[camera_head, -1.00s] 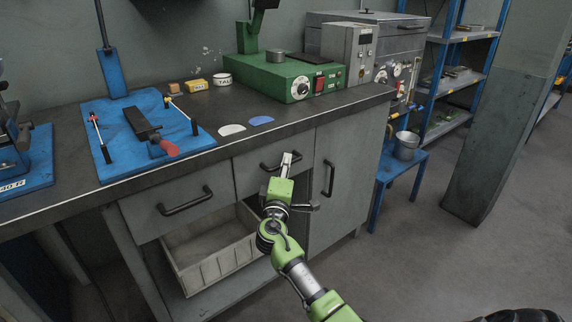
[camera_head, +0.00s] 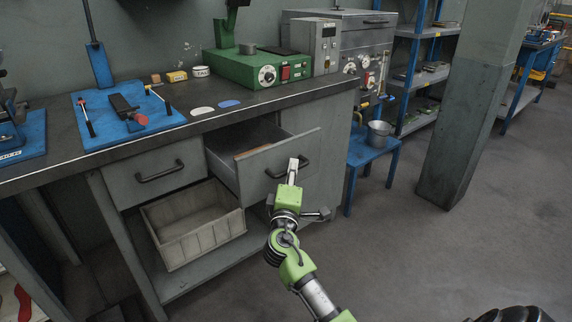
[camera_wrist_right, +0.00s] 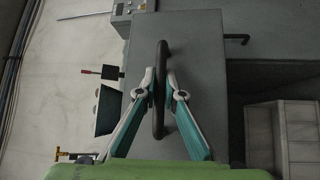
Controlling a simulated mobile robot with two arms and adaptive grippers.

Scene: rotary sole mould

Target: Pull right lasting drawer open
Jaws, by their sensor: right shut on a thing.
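The right lasting drawer (camera_head: 285,158) is grey and stands well out of the workbench, its inside partly showing with something light brown in it. Its dark bar handle (camera_head: 305,162) is on the front panel. My right gripper (camera_head: 293,165) is at this handle. In the right wrist view its two fingers are closed on either side of the handle (camera_wrist_right: 160,118), with the drawer front (camera_wrist_right: 203,62) behind. The left drawer (camera_head: 150,176) is shut. My left gripper is not in view.
A grey bin (camera_head: 200,238) stands on the shelf below the drawers. On the worktop are a blue fixture board (camera_head: 95,140) and a green machine (camera_head: 250,70). A blue stool (camera_head: 369,150) with a metal bucket (camera_head: 379,133) stands right of the bench. The floor at right is open.

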